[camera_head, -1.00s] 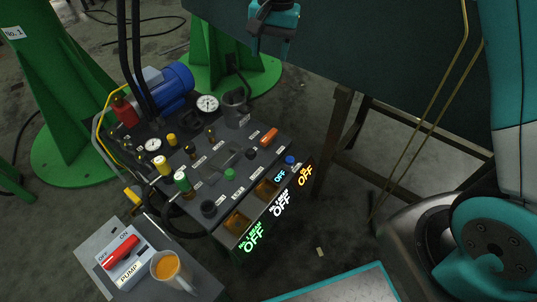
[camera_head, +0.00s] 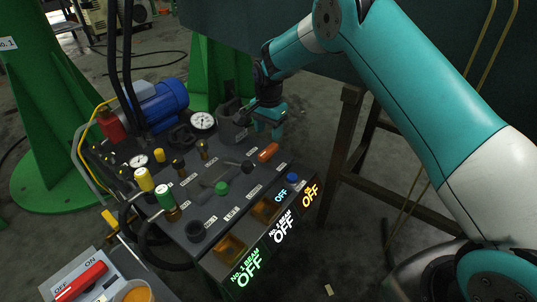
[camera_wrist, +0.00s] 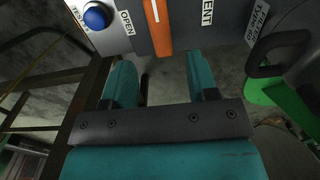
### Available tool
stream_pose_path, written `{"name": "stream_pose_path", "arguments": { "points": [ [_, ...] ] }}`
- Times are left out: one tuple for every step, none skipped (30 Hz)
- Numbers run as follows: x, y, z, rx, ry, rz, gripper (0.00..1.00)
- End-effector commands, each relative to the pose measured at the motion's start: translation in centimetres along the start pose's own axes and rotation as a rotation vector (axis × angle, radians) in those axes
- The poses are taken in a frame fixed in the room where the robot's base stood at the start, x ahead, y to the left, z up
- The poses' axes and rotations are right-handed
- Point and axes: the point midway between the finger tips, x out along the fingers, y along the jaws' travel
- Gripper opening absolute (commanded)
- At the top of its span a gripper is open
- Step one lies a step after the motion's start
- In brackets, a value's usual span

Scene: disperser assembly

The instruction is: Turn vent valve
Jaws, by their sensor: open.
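The vent valve is an orange handle (camera_head: 268,152) at the back right of the dark control console in the head view. In the wrist view the orange handle (camera_wrist: 157,28) stands at the top centre, between an "OPEN" label and a partly cut-off "VENT" label. My gripper (camera_head: 269,131) is open and empty, just behind the handle in the head view. In the wrist view my gripper's two teal fingers (camera_wrist: 160,66) are spread to the left and right of the handle's line. The handle appears beyond the fingertips, and I see no contact.
The console (camera_head: 215,205) carries several knobs, gauges and lit "OFF" signs. A blue button (camera_wrist: 97,16) is left of the handle in the wrist view. A grey block (camera_head: 232,122) stands close beside my gripper. A blue motor (camera_head: 160,105) and hoses are at left.

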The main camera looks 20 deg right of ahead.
Motion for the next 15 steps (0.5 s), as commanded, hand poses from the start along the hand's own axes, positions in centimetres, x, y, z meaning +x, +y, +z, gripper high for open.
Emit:
{"name": "stream_pose_path", "arguments": {
  "points": [
    [1.8,0.0,0.0,0.000,-0.001,0.002,0.53],
    [2.4,0.0,0.0,-0.001,-0.001,0.002,0.53],
    [3.3,0.0,0.0,-0.001,-0.001,0.001,0.53],
    [3.9,0.0,0.0,-0.001,-0.001,0.001,0.53],
    [4.4,0.0,0.0,-0.001,-0.001,0.001,0.53],
    [5.1,0.0,0.0,-0.001,-0.001,0.001,0.53],
    [5.5,0.0,0.0,-0.001,-0.001,0.001,0.53],
    [6.0,0.0,0.0,-0.001,-0.001,0.001,0.53],
    [6.4,0.0,0.0,-0.001,0.000,0.000,0.53],
    [6.7,0.0,0.0,-0.001,0.000,0.000,0.53],
    [7.0,0.0,0.0,-0.001,0.000,0.000,0.53],
    [7.2,0.0,0.0,-0.001,0.000,0.000,0.53],
    [7.4,0.0,0.0,-0.001,0.000,0.000,0.53],
    [7.5,0.0,0.0,-0.001,0.000,0.000,0.53],
    [7.6,0.0,0.0,-0.001,0.000,0.000,0.53]
  ]
}}
